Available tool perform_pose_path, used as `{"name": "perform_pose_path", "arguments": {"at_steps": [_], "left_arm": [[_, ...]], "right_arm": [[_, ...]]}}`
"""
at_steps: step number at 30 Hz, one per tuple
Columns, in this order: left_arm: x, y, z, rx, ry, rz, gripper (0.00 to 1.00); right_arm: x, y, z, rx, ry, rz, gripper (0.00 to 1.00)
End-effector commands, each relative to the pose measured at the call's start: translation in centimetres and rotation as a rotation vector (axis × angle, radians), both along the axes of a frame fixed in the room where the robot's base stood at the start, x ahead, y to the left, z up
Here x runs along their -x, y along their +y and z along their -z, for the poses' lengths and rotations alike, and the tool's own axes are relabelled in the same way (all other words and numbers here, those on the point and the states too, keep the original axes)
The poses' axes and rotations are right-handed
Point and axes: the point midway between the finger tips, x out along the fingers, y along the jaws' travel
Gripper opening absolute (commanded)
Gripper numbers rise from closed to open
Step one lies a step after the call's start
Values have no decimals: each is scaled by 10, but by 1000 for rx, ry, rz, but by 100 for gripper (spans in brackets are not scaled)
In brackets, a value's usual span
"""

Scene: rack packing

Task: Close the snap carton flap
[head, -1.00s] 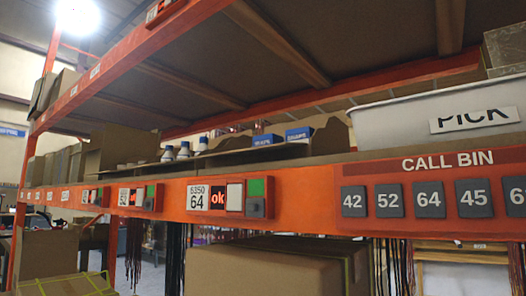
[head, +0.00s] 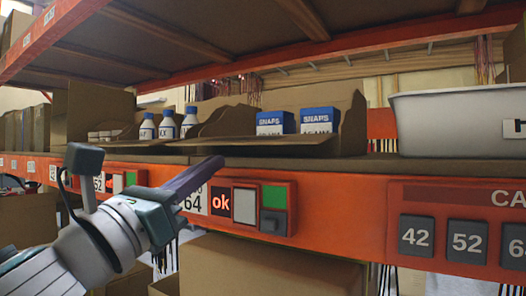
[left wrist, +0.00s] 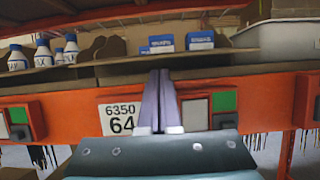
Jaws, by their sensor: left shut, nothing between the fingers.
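The open brown snap carton (head: 348,128) stands on the shelf in the head view, with two blue-and-white SNAPS boxes (head: 275,122) inside. Its front flap (head: 285,139) lies folded down, roughly flat toward the shelf edge. The SNAPS boxes also show in the left wrist view (left wrist: 200,40). My left gripper (head: 218,162) is shut and empty, in front of the orange beam, below and left of the carton flap. In the left wrist view its fingertips (left wrist: 160,73) point toward the shelf edge below the carton. My right gripper is out of view.
White bottles with blue caps (head: 167,125) stand in another open carton left of the snap carton. A white bin (head: 455,120) is to the right. The orange beam (head: 340,205) carries a light-and-button panel (head: 245,207). A large cardboard box (head: 270,270) is below.

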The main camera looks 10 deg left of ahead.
Motion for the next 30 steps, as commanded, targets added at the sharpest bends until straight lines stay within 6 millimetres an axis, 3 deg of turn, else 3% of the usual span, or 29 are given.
{"name": "perform_pose_path", "arguments": {"at_steps": [6,18,30], "left_arm": [[-16,-6,-8,2,1,0,0],[-17,-6,-8,1,3,0,0],[-16,6,-16,-19,56,0,0]], "right_arm": [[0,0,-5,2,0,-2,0],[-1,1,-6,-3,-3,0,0],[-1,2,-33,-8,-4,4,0]]}}
